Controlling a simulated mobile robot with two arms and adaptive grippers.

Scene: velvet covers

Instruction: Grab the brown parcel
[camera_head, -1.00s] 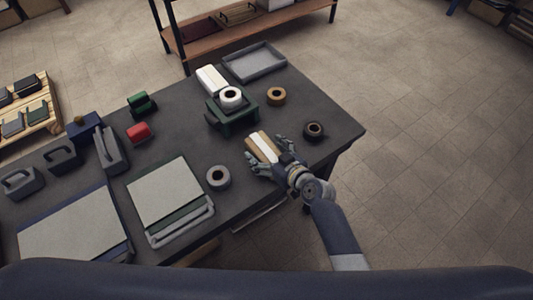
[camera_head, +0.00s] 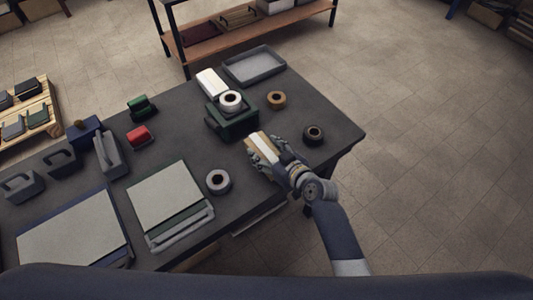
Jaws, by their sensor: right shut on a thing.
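The brown parcel (camera_head: 256,141) is a small tan box with a white band along its top, near the right front edge of the dark table (camera_head: 190,120). My right gripper (camera_head: 264,158) is shut on the parcel, with fingers on its near and right sides. Part of the parcel is hidden by the fingers. I cannot tell whether it touches the table. My left gripper is not in view.
A grey tape roll (camera_head: 218,181) lies left of the parcel, a black roll (camera_head: 313,134) to its right and a tan roll (camera_head: 276,99) behind. A green holder (camera_head: 232,119) bears a white roll (camera_head: 231,101). A grey tray (camera_head: 254,66) lies at the back.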

